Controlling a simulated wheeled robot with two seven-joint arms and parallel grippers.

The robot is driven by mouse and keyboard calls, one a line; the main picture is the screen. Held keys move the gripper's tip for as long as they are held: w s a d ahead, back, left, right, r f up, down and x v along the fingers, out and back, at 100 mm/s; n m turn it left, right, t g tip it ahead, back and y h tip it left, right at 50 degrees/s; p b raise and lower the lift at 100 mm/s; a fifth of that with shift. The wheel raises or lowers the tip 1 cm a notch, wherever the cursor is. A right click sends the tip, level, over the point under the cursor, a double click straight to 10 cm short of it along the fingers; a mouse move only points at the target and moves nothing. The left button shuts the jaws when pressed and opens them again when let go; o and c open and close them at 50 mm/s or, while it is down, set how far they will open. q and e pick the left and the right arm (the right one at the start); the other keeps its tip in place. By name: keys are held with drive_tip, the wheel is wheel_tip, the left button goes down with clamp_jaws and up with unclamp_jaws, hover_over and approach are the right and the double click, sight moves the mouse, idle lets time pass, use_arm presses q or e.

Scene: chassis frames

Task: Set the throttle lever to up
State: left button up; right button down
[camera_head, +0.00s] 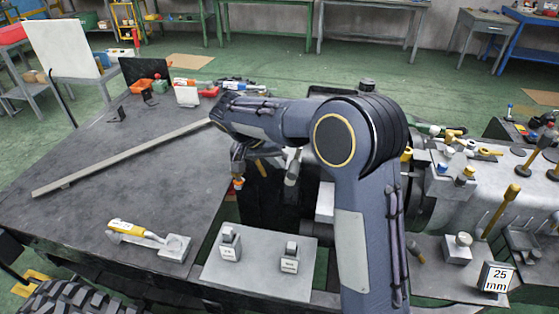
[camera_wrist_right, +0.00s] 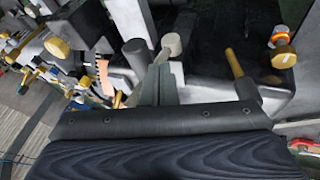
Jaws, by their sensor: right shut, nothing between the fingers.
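Which part is the throttle lever I cannot tell for certain. A yellow-handled lever (camera_head: 140,232) lies almost flat beside a small grey block on the dark deck, in the head view. Upright yellow-handled levers (camera_head: 501,208) stand at the right. My right gripper (camera_head: 238,182) hangs down past the bent arm near the middle, partly hidden by it. In the wrist view its fingers (camera_wrist_right: 157,82) are together and empty. Close by there are a grey-knobbed rod (camera_wrist_right: 172,43), a dark knob (camera_wrist_right: 133,48) and a yellow-handled lever (camera_wrist_right: 233,63). My left gripper is out of view.
The dark deck (camera_head: 130,195) is mostly bare, crossed by a long grey bar (camera_head: 120,160). Two small labelled blocks stand on a grey plate (camera_head: 255,275).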

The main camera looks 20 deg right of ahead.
sight(291, 168)
drive_tip(key=shift+s+d+f, duration=0.2)
drive_tip(key=shift+s+d, duration=0.05)
drive_tip(key=shift+d, duration=0.05)
drive_tip(key=shift+s+d+f+b, duration=0.25)
drive_tip(key=shift+s+d+b, duration=0.25)
drive_tip(key=shift+d+b, duration=0.2)
drive_tip(key=shift+s+d+r, duration=0.15)
drive_tip(key=shift+s+d, duration=0.05)
drive_tip(key=shift+d, duration=0.05)
